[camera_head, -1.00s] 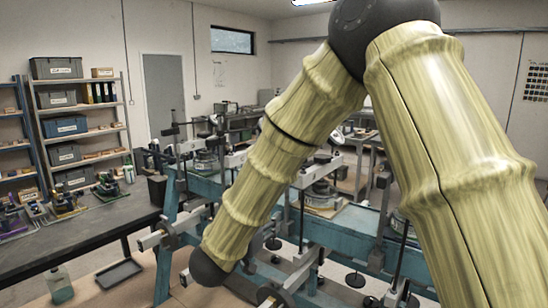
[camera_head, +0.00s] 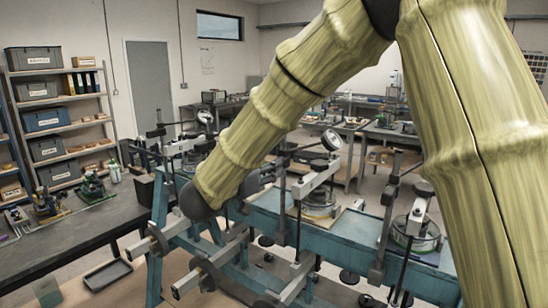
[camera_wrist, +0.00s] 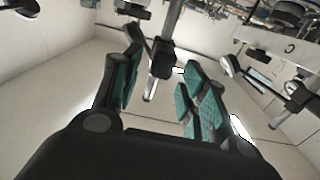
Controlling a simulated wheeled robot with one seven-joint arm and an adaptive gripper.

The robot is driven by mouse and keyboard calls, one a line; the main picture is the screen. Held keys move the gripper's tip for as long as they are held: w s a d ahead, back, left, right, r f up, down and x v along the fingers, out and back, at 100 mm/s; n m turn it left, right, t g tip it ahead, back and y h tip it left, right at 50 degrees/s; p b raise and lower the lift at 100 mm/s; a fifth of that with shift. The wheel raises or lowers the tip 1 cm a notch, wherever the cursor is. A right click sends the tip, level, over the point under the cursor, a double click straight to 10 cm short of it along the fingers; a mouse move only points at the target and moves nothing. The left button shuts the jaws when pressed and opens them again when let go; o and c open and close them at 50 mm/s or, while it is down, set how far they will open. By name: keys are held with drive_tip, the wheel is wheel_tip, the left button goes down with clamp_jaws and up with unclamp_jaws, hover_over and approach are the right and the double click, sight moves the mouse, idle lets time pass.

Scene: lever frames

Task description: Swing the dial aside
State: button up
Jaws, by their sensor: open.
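Two round dials show in the head view. One white-faced dial (camera_head: 331,140) stands above the middle lever frame, and a smaller one (camera_head: 205,117) stands further left beside my arm. I cannot tell which is the task's dial. My gripper is hidden behind my arm in the head view. In the wrist view my gripper (camera_wrist: 161,50) is open, with teal-padded fingers apart. A dark block on a metal rod (camera_wrist: 163,58) shows between or beyond the fingers; contact cannot be told. A round, pale-edged disc (camera_wrist: 231,66), possibly a dial, is right of the fingers.
A blue bench frame (camera_head: 340,243) carries several lever frames with upright rods, beams and round weights. A dark worktop (camera_head: 75,232) with small devices is at left. Shelves (camera_head: 62,120) stand behind it. Open floor lies between the worktop and the back door.

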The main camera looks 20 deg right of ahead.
drive_tip(key=shift+p+x, duration=0.45)
drive_tip(key=shift+x, duration=1.15)
drive_tip(key=shift+s, duration=0.1)
drive_tip(key=shift+c, duration=0.2)
clamp_jaws()
